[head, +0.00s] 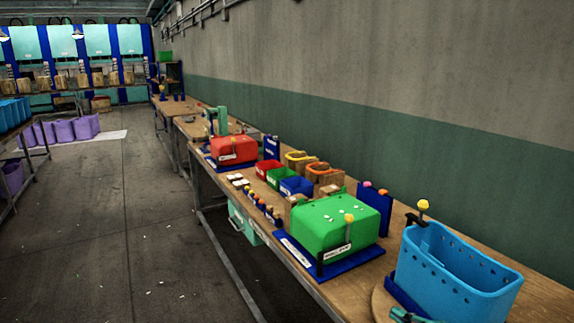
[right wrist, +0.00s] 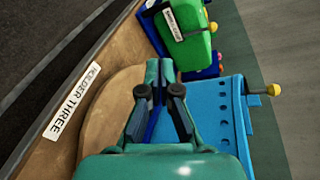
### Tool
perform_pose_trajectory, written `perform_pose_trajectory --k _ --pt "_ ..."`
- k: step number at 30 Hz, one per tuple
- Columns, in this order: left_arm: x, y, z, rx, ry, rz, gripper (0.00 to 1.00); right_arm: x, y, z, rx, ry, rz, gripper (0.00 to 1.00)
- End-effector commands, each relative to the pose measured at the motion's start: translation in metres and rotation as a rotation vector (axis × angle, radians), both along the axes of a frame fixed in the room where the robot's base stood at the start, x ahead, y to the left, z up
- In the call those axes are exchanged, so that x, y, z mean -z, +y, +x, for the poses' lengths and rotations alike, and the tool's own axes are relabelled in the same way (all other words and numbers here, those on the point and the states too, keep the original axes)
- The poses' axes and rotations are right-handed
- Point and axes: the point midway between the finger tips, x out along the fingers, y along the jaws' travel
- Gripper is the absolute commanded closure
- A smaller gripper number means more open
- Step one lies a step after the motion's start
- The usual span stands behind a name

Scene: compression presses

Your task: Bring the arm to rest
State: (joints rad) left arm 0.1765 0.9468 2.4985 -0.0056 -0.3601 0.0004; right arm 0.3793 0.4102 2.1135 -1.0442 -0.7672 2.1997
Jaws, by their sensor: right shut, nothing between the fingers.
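My right gripper (right wrist: 159,72) shows in the right wrist view, its teal fingers together with nothing between them. It is over the bench beside the blue perforated bin (right wrist: 206,112). In the head view only a small teal part of my right gripper (head: 408,316) shows at the bottom edge, left of the blue bin (head: 440,270). My left gripper and its arm are not in view.
A green press (head: 322,228) stands behind the blue bin on the wooden bench (head: 545,292), with a red press (head: 234,148) farther back. Small red, green and blue bins lie between them. A "HOLDER THREE" label (right wrist: 76,101) lies near the bench edge. The floor (head: 110,220) at left is open.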

Motion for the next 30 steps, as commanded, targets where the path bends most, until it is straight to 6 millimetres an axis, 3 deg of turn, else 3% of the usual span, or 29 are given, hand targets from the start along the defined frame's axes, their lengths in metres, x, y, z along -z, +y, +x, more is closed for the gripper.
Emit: perform_pose_trajectory --k 1,5,8,12,15,18,21,24,30 --pt "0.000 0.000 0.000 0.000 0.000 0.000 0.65 0.037 0.026 -0.006 -0.028 0.070 0.002 1.00" --pt "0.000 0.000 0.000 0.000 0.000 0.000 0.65 0.120 0.075 -0.034 -0.090 0.221 -0.078 1.00" --pt "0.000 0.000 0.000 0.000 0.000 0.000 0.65 0.179 0.107 -0.071 -0.170 0.336 -0.188 1.00" --pt "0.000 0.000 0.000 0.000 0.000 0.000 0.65 0.249 0.139 -0.144 -0.353 0.482 -0.394 1.00" --pt "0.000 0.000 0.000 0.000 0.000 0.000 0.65 0.282 0.147 -0.198 -0.521 0.552 -0.543 1.00" --pt "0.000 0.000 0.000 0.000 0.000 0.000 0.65 0.298 0.145 -0.240 -0.690 0.579 -0.675 1.00" --pt "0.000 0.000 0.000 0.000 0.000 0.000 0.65 0.302 0.140 -0.264 -0.842 0.554 -0.786 1.00" --pt "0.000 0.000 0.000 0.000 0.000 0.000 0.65 0.303 0.136 -0.277 -0.976 0.503 -0.871 1.00" --pt "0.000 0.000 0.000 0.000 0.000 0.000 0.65 0.304 0.136 -0.280 -1.134 0.382 -0.973 1.00"
